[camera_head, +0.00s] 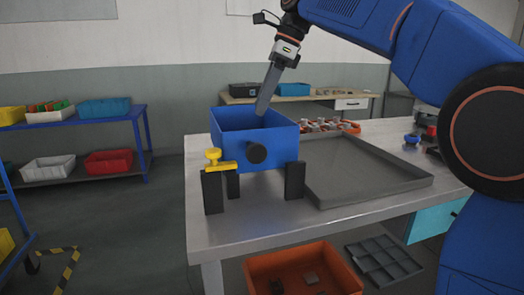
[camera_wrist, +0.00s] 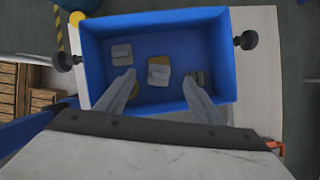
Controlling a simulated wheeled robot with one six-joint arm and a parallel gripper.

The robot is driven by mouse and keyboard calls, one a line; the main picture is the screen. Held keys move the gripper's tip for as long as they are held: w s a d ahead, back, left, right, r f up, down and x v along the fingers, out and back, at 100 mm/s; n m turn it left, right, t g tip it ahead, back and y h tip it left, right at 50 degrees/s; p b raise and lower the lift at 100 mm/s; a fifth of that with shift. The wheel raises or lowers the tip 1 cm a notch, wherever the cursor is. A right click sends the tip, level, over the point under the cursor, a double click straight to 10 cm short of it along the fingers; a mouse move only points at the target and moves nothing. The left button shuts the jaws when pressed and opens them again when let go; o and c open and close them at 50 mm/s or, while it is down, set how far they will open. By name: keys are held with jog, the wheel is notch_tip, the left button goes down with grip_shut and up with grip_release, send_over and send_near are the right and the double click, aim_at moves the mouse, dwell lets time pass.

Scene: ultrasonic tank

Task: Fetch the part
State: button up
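The blue open-topped tank (camera_head: 245,151) stands on dark legs on the metal table, with a black knob on its front and a yellow valve at its lower left. My gripper (camera_head: 262,112) points down into the tank's opening. In the wrist view my gripper (camera_wrist: 160,77) has its two fingers well apart, with nothing held between them. Inside the tank (camera_wrist: 93,68), a whitish part (camera_wrist: 122,54) lies left of centre and a white-and-yellow part (camera_wrist: 159,71) lies near the middle, between the fingertips in the picture. A greyish piece near the right finger and something yellow by the left finger are partly hidden.
A grey shallow tray (camera_head: 365,178) lies right of the tank on the table. An orange bin (camera_head: 300,268) and a dark divided tray (camera_head: 384,262) sit below the table. A blue shelf (camera_head: 75,122) with bins stands at the left.

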jog(key=v, duration=0.7)
jog(key=shift+r, duration=0.25)
jog(key=shift+d, duration=0.1)
